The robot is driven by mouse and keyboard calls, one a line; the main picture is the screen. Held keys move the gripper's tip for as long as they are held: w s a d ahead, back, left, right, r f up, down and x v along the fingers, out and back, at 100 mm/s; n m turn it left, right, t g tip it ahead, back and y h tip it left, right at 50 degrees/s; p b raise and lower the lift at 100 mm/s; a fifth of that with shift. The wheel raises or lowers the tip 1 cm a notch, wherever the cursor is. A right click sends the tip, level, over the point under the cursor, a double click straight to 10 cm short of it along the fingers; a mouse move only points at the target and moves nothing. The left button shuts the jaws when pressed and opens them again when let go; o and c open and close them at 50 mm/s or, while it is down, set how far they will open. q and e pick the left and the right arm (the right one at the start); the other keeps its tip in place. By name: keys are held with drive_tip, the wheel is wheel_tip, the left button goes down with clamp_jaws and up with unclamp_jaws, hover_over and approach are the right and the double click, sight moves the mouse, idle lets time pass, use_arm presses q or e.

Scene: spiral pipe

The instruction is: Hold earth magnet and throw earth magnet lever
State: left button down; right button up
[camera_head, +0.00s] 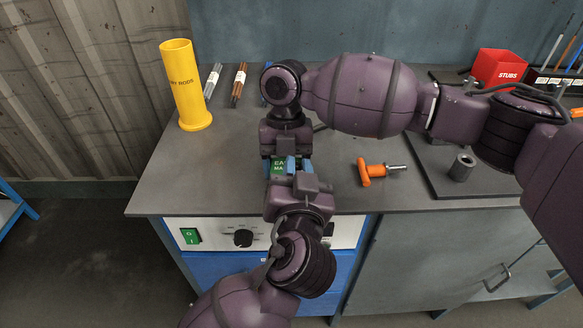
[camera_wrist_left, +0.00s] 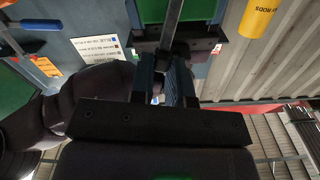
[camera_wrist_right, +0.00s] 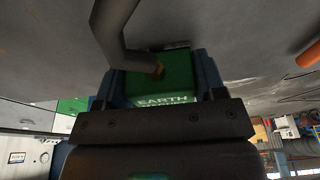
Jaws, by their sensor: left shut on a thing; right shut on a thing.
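The earth magnet (camera_head: 278,167) is a green block with white lettering at the bench's front edge, mostly covered by both grippers. In the right wrist view the green block (camera_wrist_right: 165,80) sits between the jaws, its lettering facing the camera. My right gripper (camera_wrist_right: 155,88) is shut on it from above. A grey bent bar or cable (camera_wrist_right: 112,30) reaches its face; I cannot tell which. My left gripper (camera_head: 296,172) comes from the front and is shut on the magnet's lever, which the fingers hide. In the left wrist view its fingers (camera_wrist_left: 164,80) meet close below a grey rod (camera_wrist_left: 172,25).
A yellow rods tube (camera_head: 184,90) stands at the back left beside rods (camera_head: 238,85). An orange-handled tool (camera_head: 371,172) lies right of the grippers. A grey pipe piece (camera_head: 462,167) stands on a dark plate. A red stubs box (camera_head: 498,69) is at the back right. The bench's left part is clear.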

use_arm(q)
drive_tip(key=shift+d+f+m, duration=0.25)
drive_tip(key=shift+d+m, duration=0.3)
drive_tip(key=shift+m, duration=0.45)
drive_tip(key=shift+d+f+m, duration=0.25)
drive_tip(key=shift+d+m, duration=0.25)
drive_tip(key=shift+m, duration=0.5)
drive_tip(key=c, duration=1.1)
unclamp_jaws()
drive_tip(key=s, duration=1.2)
use_arm(e)
drive_tip(key=o, duration=1.1)
